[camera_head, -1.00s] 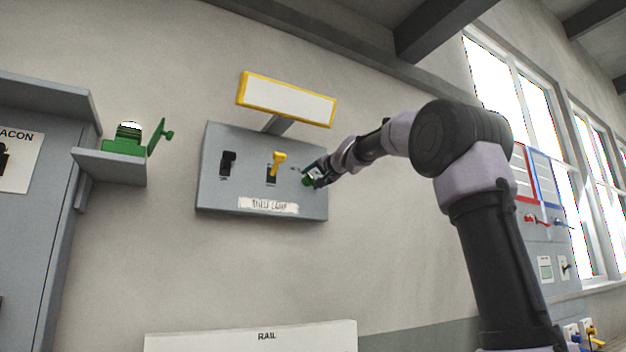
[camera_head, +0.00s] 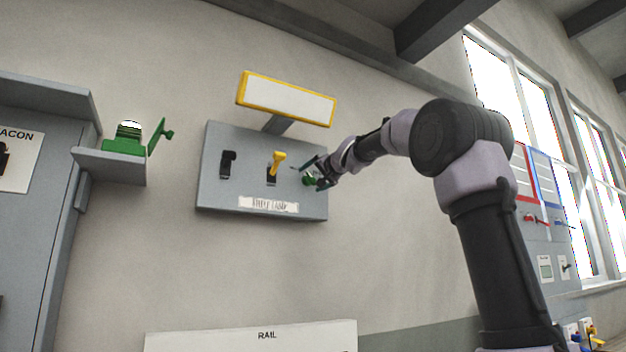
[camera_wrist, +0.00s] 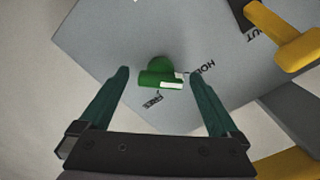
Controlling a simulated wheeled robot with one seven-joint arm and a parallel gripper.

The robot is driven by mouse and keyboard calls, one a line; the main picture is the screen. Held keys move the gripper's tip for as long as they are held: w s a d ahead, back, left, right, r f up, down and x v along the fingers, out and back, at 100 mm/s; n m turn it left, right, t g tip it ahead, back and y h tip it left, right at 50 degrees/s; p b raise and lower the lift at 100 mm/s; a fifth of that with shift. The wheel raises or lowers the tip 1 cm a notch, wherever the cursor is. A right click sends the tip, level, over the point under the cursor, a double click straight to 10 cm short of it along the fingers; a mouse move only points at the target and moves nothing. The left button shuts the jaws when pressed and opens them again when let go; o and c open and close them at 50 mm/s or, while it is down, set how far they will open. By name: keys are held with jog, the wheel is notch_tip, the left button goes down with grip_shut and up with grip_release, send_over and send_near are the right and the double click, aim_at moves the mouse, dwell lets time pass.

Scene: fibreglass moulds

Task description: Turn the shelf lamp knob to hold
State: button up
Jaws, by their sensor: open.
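The shelf lamp panel (camera_head: 215,190) is a grey plate on the wall with a "SHELF LAMP" label (camera_head: 268,205). Its green knob (camera_head: 309,180) sits at the panel's right side, partly hidden by my gripper in the head view. In the wrist view the green knob (camera_wrist: 160,76) has a white pointer mark, which points right toward the lettering "HOL…" (camera_wrist: 203,75); other lettering stands below the knob. My gripper (camera_wrist: 164,75) is open, its two teal fingers either side of the knob with gaps to both. It also shows in the head view (camera_head: 311,172).
A yellow lever (camera_head: 278,160) and a black switch (camera_head: 227,163) stand left of the knob. A yellow-framed lamp (camera_head: 287,99) juts out above the panel. A green clamp-like item (camera_head: 126,143) sits on a small shelf at left.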

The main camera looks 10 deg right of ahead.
jog(key=v, duration=1)
jog(key=shift+s+d, duration=0.15)
jog(key=shift+s, duration=0.25)
